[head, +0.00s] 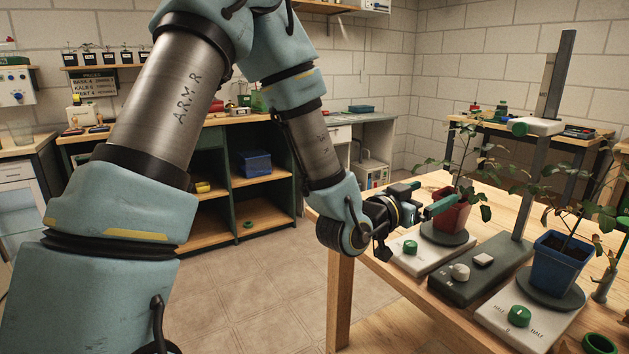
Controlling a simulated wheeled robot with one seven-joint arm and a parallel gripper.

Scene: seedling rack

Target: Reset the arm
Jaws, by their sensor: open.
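My arm is raised across the left and middle of the head view, bent over at the top and reaching down to the table at the right. My gripper (424,199) is open at the table's left edge, beside the red pot (450,213). The pot holds a leafy seedling and stands on a dark round saucer on a white base with a green knob. I cannot tell whether the fingers touch the pot or the plant. The gap between the fingers is hard to see from here.
A blue pot (557,262) with a seedling stands at the right on a similar base. A dark box (469,276) with knobs and a tall post (528,190) are between the pots. Green rings lie nearby. Open floor (260,295) lies left of the wooden table. Shelves line the back wall.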

